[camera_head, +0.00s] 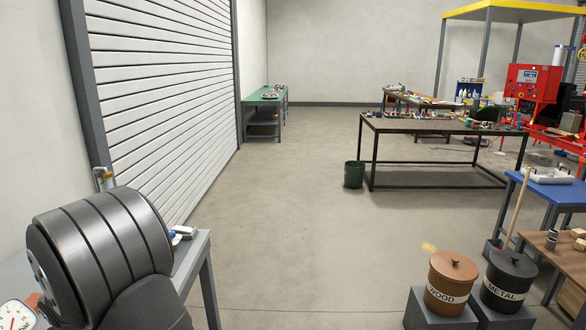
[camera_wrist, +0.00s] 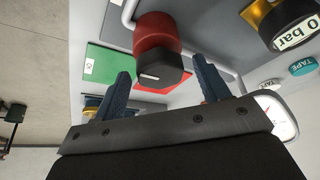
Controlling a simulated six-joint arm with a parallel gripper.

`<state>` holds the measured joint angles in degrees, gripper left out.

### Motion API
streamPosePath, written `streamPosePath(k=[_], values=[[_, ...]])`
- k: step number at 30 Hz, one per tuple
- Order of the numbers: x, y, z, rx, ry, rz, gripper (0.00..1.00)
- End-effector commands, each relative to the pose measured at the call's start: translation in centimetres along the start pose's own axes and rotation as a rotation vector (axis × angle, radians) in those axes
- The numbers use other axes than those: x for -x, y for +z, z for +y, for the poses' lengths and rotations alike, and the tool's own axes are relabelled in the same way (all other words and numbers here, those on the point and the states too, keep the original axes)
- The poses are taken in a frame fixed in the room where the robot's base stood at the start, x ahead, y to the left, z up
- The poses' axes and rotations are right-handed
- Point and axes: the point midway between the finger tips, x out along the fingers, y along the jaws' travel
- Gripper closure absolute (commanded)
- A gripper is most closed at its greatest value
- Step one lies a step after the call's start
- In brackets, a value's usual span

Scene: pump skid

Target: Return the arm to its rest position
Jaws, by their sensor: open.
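My gripper (camera_wrist: 161,67) shows in the wrist view with its two blue fingers spread apart and nothing held. A red cylindrical knob (camera_wrist: 158,32) with a black end shows between and beyond the fingertips, with a visible gap on each side. How far it is from the fingers in depth I cannot tell. In the head view, a big dark rounded arm link of mine fills the lower left; my gripper does not show there.
In the head view, WOOD (camera_head: 450,285) and METAL (camera_head: 507,282) bins stand at lower right; the middle floor is clear.

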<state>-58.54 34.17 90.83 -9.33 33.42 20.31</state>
Motion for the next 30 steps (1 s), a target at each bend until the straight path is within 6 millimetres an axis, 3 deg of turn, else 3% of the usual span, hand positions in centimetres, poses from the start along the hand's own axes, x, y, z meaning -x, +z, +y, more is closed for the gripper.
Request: streamPosePath(k=[8,30], values=[[3.0,-0.1,0.0,0.0,-0.001,0.004,0.32],[16.8,-0.1,0.0,0.0,-0.001,0.004,0.32]])
